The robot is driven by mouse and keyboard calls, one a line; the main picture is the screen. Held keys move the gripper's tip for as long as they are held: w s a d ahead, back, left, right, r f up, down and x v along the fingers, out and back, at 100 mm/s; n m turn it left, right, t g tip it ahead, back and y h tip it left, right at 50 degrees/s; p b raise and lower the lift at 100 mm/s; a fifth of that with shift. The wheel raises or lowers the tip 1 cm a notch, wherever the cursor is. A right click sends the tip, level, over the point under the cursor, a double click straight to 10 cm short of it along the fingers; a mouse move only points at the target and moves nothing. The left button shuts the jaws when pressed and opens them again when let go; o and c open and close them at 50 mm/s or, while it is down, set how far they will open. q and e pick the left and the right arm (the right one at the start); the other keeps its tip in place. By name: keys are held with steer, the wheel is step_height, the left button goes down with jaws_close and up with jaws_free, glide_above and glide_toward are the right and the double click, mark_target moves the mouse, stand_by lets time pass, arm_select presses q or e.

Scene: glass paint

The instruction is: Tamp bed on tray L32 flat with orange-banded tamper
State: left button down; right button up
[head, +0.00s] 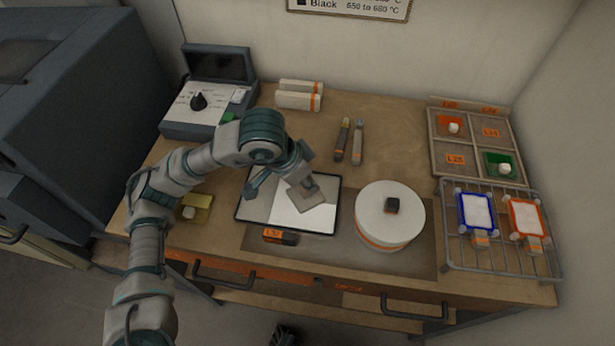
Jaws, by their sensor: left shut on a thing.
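Tray L32 (285,231) is a thin dark-rimmed tray in the middle of the bench, with an orange L32 label on the dark block at its front edge. Its pale bed (296,217) looks greyer on the left and whiter on the right. My left gripper (301,181) is over the tray's right part, shut on a tool with a flat, square grey-beige plate, which I take as the tamper (313,196). No orange band is visible on it; my gripper hides its upper part. I cannot tell whether the plate touches the bed.
A round white drum with an orange band (390,222) stands right of the tray. A wire rack (500,257) holds a blue-framed and an orange-framed piece. Two banded tools (350,141) lie behind the tray. A divided box (465,144) is back right; a control box (200,105) is back left.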

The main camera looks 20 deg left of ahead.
arm_select(q)
steer(key=shift+f+b, duration=0.45)
arm_select(e)
steer(key=shift+s+f, duration=0.3)
steer(key=shift+f, duration=0.25)
stand_by(0.7)
arm_select(q)
steer(key=shift+r, duration=0.1)
arm_select(e)
steer(key=shift+r, duration=0.1)
arm_select(q)
steer(key=shift+r+p, duration=0.55)
steer(key=shift+r, duration=0.55)
arm_select(e)
steer(key=shift+w+r, duration=0.3)
steer(key=shift+r, duration=0.3)
arm_select(q)
steer(key=shift+r+p, duration=1.1)
steer(key=shift+r, duration=1)
arm_select(e)
steer(key=shift+w+r, duration=0.3)
steer(key=shift+r, duration=0.35)
steer(key=shift+w+r, duration=0.25)
steer(key=shift+r, duration=0.35)
arm_select(q)
steer(key=shift+f, duration=0.1)
